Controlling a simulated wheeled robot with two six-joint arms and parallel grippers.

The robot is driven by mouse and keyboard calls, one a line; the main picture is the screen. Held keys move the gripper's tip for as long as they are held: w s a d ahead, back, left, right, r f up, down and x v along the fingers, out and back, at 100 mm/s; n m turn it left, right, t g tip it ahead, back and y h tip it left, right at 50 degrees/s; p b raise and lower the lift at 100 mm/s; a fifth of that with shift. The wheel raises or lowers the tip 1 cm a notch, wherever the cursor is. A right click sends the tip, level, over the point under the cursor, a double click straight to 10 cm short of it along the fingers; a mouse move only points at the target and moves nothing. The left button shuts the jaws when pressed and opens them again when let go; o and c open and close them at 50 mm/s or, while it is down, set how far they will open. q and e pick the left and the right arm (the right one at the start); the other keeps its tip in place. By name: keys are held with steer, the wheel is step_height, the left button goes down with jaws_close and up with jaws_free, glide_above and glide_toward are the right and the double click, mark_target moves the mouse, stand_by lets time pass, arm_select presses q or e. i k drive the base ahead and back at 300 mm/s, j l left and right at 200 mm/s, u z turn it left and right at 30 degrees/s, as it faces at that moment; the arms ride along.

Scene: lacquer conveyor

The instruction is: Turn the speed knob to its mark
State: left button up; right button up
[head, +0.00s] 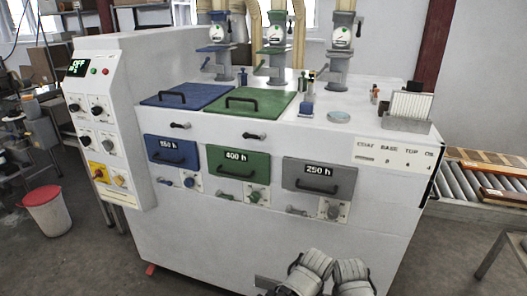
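A white control panel (101,128) stands at the left end of the machine. It carries several dark knobs, among them an upper left knob (74,107), an upper right knob (97,111), a lower left knob (86,143) and a lower right knob (107,146). Their labels and marks are too small to read, so I cannot tell which is the speed knob. My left gripper (312,268) and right gripper (352,276) are close together at the bottom edge, far from the panel. Their fingertips do not show clearly.
The white machine has a blue drawer (172,148), a green drawer (238,157) and a grey drawer (319,173), with small knobs below. A roller conveyor (480,180) is at right. Floor shows between bin and machine.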

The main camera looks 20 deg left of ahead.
mark_target(97, 111)
steer(key=u, duration=1.8)
steer(key=i, duration=1.3)
